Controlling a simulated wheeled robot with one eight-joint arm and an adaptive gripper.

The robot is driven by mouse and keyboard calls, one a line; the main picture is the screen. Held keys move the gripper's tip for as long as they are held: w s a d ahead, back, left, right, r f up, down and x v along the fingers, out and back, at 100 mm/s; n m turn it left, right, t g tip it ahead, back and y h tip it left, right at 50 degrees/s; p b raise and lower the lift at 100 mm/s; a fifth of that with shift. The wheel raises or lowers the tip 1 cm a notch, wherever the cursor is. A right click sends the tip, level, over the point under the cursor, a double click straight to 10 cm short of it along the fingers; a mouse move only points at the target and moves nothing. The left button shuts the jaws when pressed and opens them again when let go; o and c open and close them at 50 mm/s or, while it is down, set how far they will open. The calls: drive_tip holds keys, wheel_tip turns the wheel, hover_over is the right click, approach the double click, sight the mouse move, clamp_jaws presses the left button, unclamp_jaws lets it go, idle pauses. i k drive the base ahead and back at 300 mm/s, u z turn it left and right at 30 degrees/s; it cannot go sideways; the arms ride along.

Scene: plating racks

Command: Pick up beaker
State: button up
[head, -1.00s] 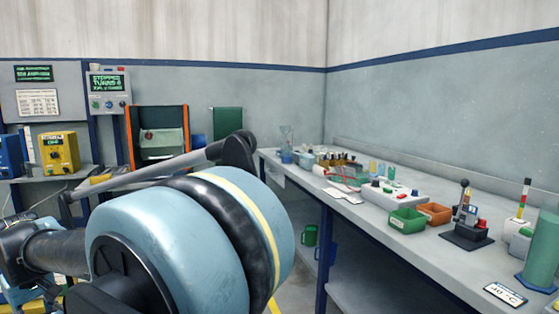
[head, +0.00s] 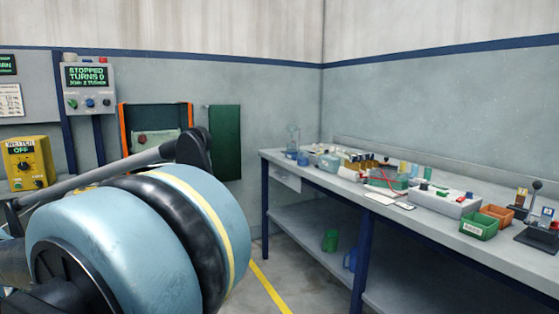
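A clear glass vessel that looks like a beaker (head: 293,136) stands at the far left end of the long bench (head: 330,182) in the head view. It is small and pale at this distance, and small blue items crowd its base. Other small clear or coloured vessels stand farther right on the bench, too small to tell apart. My arm's large blue joint fills the lower left of the view. My gripper is not in view, so its state and its distance from the beaker do not show.
On the bench are a green bin (head: 479,226), an orange bin (head: 497,214) and a white control box (head: 444,202). A green mug (head: 330,241) sits on the shelf below. A yellow line (head: 268,287) marks open floor before the bench. Wall panels stand at left.

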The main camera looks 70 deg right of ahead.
sight(303, 155)
drive_tip(key=i, duration=2)
drive_tip(key=z, duration=3.7)
drive_tip(key=i, duration=1)
